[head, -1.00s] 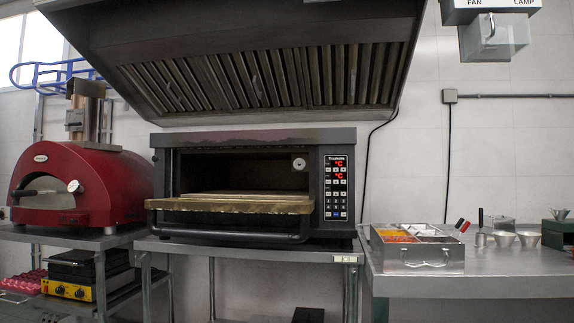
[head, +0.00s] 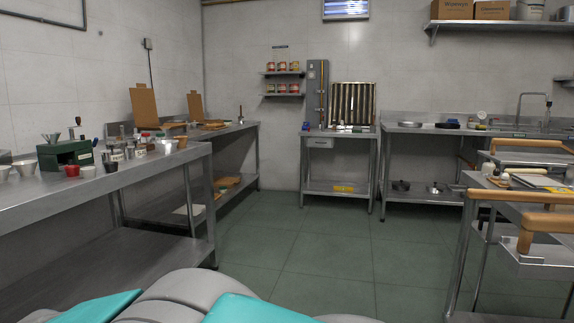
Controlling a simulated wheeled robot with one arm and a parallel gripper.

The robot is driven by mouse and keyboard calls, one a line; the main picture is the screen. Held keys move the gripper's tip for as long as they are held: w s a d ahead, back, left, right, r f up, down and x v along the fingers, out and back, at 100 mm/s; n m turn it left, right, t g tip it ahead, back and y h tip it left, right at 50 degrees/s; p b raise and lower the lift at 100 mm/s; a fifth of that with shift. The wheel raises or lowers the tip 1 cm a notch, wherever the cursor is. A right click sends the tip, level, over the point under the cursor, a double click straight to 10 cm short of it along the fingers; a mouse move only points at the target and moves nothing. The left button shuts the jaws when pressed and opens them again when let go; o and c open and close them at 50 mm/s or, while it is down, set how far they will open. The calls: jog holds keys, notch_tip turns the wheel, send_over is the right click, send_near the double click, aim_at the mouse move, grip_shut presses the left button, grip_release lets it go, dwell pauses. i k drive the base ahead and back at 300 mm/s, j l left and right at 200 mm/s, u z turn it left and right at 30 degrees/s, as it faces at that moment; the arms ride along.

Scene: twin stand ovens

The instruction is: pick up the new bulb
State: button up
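I cannot make out a new bulb in the head view; the small items on the tables are too far off to tell apart. My gripper is not in view. Grey and teal parts of my own body fill the lower edge of the picture.
A steel counter (head: 110,178) runs along the left with a green box (head: 65,154) and small cups. A small steel table (head: 340,134) stands at the back below a baffle filter (head: 353,103). A cart with wooden handles (head: 545,222) is at the right. The green floor (head: 310,240) between is clear.

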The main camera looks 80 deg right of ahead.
aim_at(505, 177)
jog(key=l+z, duration=0.15)
jog(key=z, duration=2.1)
jog(key=i+z, duration=0.15)
jog(key=z, duration=0.35)
jog(key=i+z, duration=0.15)
jog(key=z, duration=0.35)
jog(key=i+j+z, duration=0.1)
jog(key=z, duration=0.4)
jog(key=i+j+z, duration=0.1)
jog(key=z, duration=0.4)
jog(key=j, duration=0.1)
